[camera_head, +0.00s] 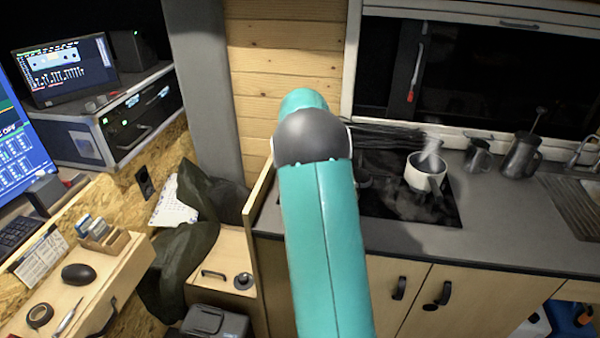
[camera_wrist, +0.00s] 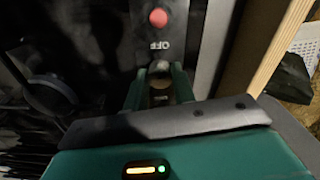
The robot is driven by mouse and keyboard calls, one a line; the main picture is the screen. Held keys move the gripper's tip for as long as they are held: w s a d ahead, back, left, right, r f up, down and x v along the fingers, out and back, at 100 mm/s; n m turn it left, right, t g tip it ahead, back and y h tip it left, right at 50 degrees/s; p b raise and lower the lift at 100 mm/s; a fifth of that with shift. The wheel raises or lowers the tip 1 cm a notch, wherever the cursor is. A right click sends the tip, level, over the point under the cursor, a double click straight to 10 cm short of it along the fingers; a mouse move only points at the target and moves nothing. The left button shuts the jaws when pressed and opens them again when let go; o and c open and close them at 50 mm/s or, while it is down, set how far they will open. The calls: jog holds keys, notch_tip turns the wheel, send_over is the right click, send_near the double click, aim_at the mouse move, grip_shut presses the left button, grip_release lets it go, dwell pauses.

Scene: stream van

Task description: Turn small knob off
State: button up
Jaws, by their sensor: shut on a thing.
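The small knob (camera_wrist: 160,84) shows in the wrist view as a small rounded piece on the dark control strip. My gripper (camera_wrist: 160,76) is over the strip, its two green fingers shut on the knob from both sides. Most of the knob is hidden by the fingers and the gripper body. A white OFF label (camera_wrist: 160,45) reads upside down just beyond the fingertips, with a round red button or light (camera_wrist: 158,18) past it. In the head view my teal arm hides the gripper and the knob.
A black cooktop (camera_head: 440,207) is set in the grey counter (camera_head: 510,225); a steaming white pot (camera_head: 418,181) stands on it. Metal jugs (camera_head: 521,158) stand to the right. A wooden side panel (camera_wrist: 270,48) borders the strip at right in the wrist view.

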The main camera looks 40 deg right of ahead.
dwell(0.3)
jog(key=o, duration=1)
notch_tip(320, 180, up, 14)
jog(key=shift+f, duration=0.1)
